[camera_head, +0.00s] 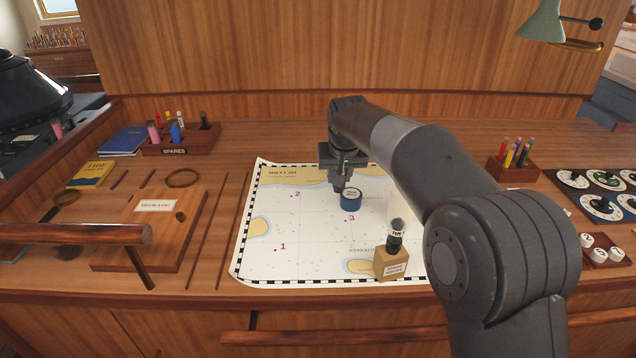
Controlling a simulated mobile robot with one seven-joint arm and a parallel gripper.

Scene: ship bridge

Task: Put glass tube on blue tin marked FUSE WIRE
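A round blue tin (351,202) sits on the chart, just right of the mark 3's upper side; its lettering is too small to read. My gripper (341,187) points down right over the tin's left edge; its fingertips are small and dark, and I cannot tell whether they are apart or hold anything. A pale, clear bulb-like glass piece with a label (398,213) stands upright above a dark neck on a small wooden block (391,265) near the chart's front edge. My arm partly covers the area to its right. I cannot tell for sure that this piece is the glass tube.
The chart (290,240) lies on the wooden desk. A SPARES box (180,146) with coloured cylinders stands at the back left. A pencil holder (512,172), dials (603,207) and a tray of white pieces (606,254) are on the right.

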